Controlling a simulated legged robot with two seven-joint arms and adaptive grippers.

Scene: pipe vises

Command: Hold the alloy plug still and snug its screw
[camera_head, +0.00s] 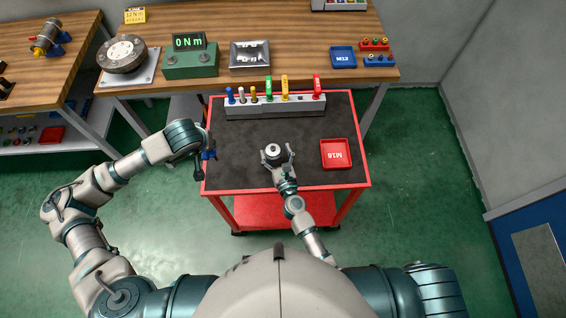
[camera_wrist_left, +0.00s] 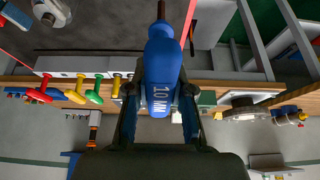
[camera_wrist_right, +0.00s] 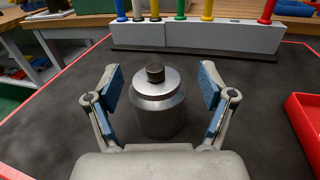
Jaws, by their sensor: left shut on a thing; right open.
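The alloy plug (camera_head: 273,150) is a short grey metal cylinder standing upright on the cart's dark mat. In the right wrist view the plug (camera_wrist_right: 158,112) has a dark screw (camera_wrist_right: 155,73) standing up from its top centre. My right gripper (camera_wrist_right: 160,88) is open, with a finger on each side of the plug and visible gaps to both. My left gripper (camera_head: 207,154) is at the cart's left edge, well left of the plug.
A grey rack (camera_head: 275,111) with several coloured tools stands behind the plug. A red M16 tray (camera_head: 337,165) lies to its right. The bench behind holds a 0 Nm display unit (camera_head: 190,60), a metal tray (camera_head: 250,55) and a blue M12 tray (camera_head: 343,57). The mat left of the plug is clear.

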